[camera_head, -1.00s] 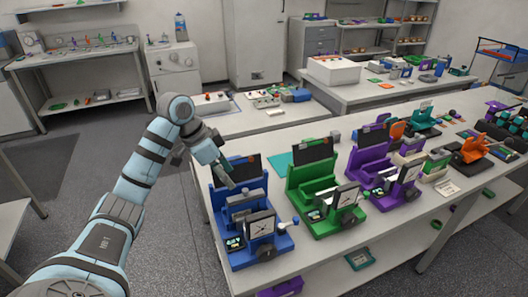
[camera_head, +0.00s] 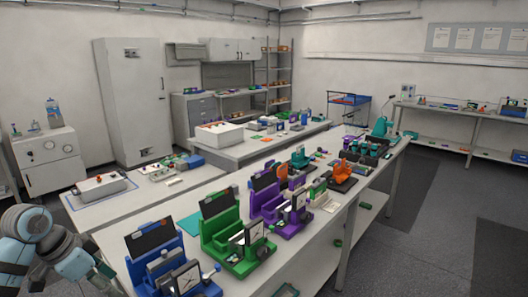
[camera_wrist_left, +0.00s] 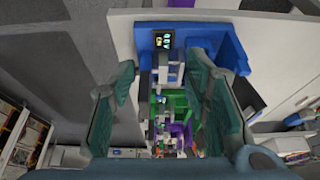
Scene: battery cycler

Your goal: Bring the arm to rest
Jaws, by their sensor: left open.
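My left arm (camera_head: 30,235) is folded low in the left corner of the head view. Its gripper (camera_head: 105,270) is close to the left side of the blue cycler station (camera_head: 138,273); I cannot tell from this view whether they touch. In the left wrist view the two green-grey fingers (camera_wrist_left: 160,72) stand wide apart. Nothing is held between them. Beyond them lie the blue station (camera_wrist_left: 235,52) with a small lit display (camera_wrist_left: 163,40), and green and purple parts. My right gripper is not in view.
Green (camera_head: 212,235) and purple (camera_head: 262,205) stations stand in a row behind the blue one on the long bench (camera_head: 318,240). A second bench with a white box (camera_head: 218,135) is farther back. A tall cabinet (camera_head: 130,100) stands at the back left. Open floor (camera_head: 410,240) lies to the right.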

